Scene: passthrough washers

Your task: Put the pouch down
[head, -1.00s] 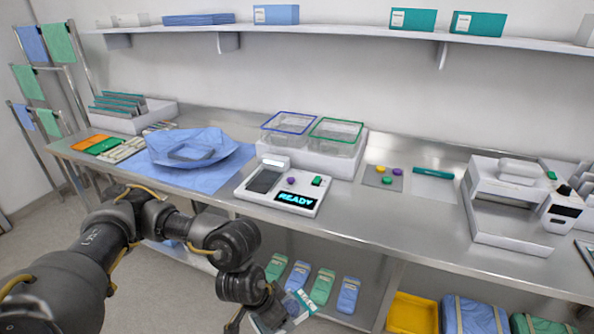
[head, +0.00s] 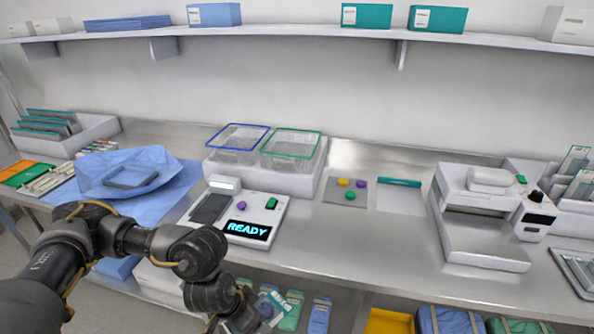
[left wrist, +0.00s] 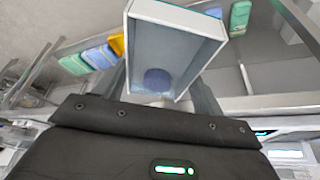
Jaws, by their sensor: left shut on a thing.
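In the left wrist view the pouch (left wrist: 190,35) shows as a pale rectangular piece with a white border and a blue-grey face. A dark blue round spot (left wrist: 157,80) shows near its lower end. My left gripper is shut on the pouch; its fingers are mostly hidden behind the dark wrist housing. In the head view my left gripper (head: 240,318) is at the bottom edge, in front of and below the worktop's front edge. The pouch (head: 270,302) shows only partly there, with a teal strip. My right gripper is not in view.
The steel worktop (head: 360,235) holds a white device reading READY (head: 235,212), two wire baskets (head: 265,145), a blue wrap (head: 130,172) and a white machine with a slot (head: 480,215). Green and blue packs (head: 318,315) and a yellow bin (head: 388,322) are below.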

